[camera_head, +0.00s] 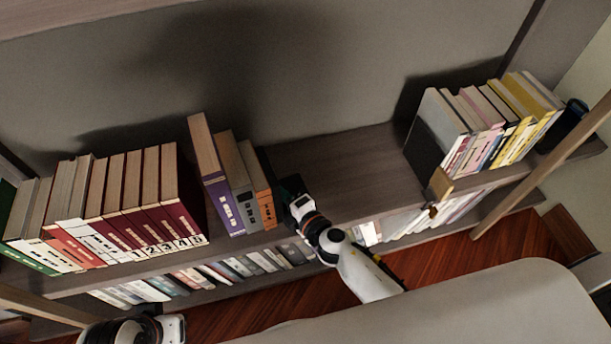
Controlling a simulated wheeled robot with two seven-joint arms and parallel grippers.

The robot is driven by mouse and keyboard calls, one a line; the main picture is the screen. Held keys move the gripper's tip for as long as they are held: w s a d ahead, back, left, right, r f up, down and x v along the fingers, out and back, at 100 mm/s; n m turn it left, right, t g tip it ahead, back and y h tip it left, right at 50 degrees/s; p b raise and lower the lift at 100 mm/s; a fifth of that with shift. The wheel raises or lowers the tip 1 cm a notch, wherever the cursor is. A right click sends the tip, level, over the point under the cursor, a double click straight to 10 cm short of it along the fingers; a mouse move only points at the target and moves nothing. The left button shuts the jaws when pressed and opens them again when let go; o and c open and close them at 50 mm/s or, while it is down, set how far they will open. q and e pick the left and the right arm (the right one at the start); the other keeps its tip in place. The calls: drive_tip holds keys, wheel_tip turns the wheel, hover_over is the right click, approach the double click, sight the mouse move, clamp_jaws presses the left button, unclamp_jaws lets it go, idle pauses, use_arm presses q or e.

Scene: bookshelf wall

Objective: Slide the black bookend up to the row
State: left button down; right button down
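A black upright piece that looks like the black bookend (289,186) stands on the upper shelf, just right of the orange book (261,190); much of it is hidden by my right gripper. The row beside it holds a purple book (221,192), a grey book (243,195) and the orange book. I cannot tell whether the bookend touches the orange book. My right gripper (297,204) is at the bookend's right front side, at the shelf's front edge; its fingers are hidden. My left gripper (150,331) is low at the bottom left, partly cut off, away from the books.
Dark red, white and green-spined books (130,205) fill the shelf's left. More books (220,270) stand on the shelf below.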

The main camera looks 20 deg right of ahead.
drive_tip(key=shift+a+r, duration=0.1)
drive_tip(key=shift+a, duration=0.3)
drive_tip(key=shift+a, duration=2.2)
drive_tip(key=shift+d, duration=2.15)
